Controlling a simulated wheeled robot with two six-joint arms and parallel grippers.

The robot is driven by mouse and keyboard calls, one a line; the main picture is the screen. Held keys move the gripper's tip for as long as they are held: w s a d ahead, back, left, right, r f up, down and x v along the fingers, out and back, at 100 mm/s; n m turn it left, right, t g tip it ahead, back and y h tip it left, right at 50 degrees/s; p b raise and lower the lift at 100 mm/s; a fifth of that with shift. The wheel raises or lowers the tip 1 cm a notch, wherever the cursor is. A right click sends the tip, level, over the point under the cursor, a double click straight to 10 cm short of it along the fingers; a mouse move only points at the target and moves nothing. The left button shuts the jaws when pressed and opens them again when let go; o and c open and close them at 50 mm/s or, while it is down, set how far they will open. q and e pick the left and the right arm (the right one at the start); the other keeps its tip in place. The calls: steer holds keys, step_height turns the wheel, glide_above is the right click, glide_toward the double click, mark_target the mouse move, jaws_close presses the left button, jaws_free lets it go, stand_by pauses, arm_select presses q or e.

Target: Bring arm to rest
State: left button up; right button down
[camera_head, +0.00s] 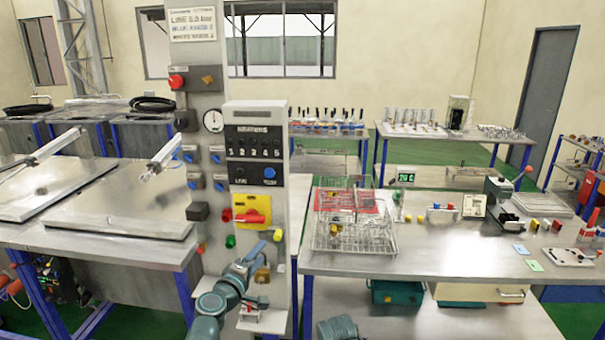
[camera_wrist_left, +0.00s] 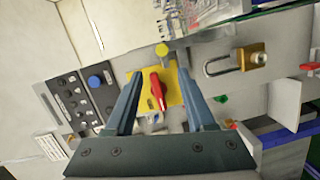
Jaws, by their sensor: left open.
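My left arm comes up from the bottom of the head view, and its gripper (camera_head: 246,264) is in front of the lower control column. In the left wrist view the gripper (camera_wrist_left: 160,78) is open, with its two fingers spread and nothing held. The red handle (camera_wrist_left: 157,91) on its yellow plate (camera_wrist_left: 171,78) shows between the fingers; I cannot tell how far off it is. In the head view this red handle (camera_head: 250,216) sits above my gripper. My right gripper is not in view.
The control column (camera_head: 255,124) carries knobs and buttons. A brass padlock (camera_wrist_left: 253,57) hangs beside the yellow plate. Two flat steel lids (camera_head: 125,205) (camera_head: 50,188) with cylinders are at left. A workbench (camera_head: 430,262) at right holds a wire basket (camera_head: 352,240) and small parts.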

arm_select(q)
steer(key=s+d+f+m+g+h, duration=0.2)
steer(key=s+d+f+m+g, duration=0.95)
steer(key=d+f, duration=0.4)
steer(key=s+a+f+m+g+y, duration=0.2)
steer(key=s+y, duration=0.2)
steer(key=s, duration=0.2)
steer(key=s+a+f+m+g+y, duration=0.2)
steer(key=s+a+m+g+y, duration=0.1)
steer(key=s, duration=0.4)
steer(key=shift+s+a+f+y, duration=0.2)
steer(key=shift+a+f+y, duration=0.1)
steer(key=shift+y, duration=0.3)
